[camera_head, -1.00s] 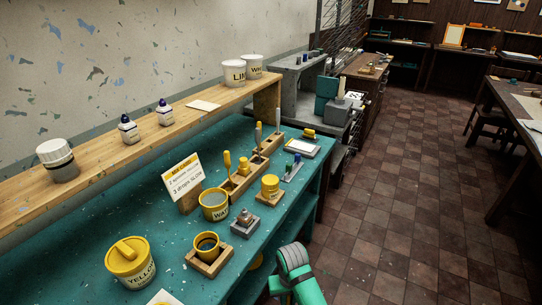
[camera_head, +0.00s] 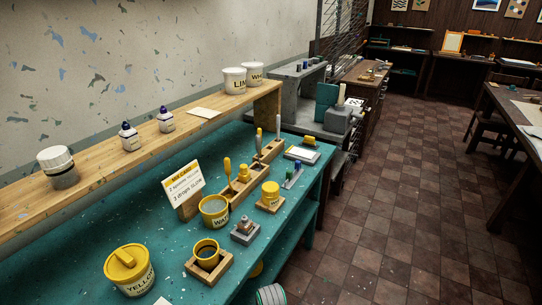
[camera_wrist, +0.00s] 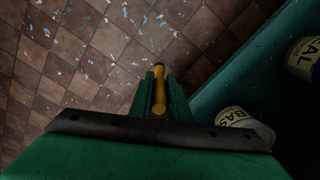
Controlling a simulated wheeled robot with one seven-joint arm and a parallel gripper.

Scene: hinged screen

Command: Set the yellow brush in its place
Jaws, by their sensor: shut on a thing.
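The yellow brush (camera_wrist: 159,95) shows in the wrist view as a slim yellow handle with a dark far end. My gripper (camera_wrist: 160,78) is shut on it, with a green finger on each side, and holds it clear of the bench over the tiled floor. Neither the gripper nor the brush shows in the head view. I cannot tell which spot is the brush's place.
A water tub (camera_head: 214,211), a yellow cup in a wooden holder (camera_head: 190,262), a yellow jar (camera_head: 271,195) and a yellow tub (camera_head: 130,270) crowd the bench. A mix card (camera_head: 182,185) stands behind. In the wrist view a tub marked BASE (camera_wrist: 232,117) sits at right.

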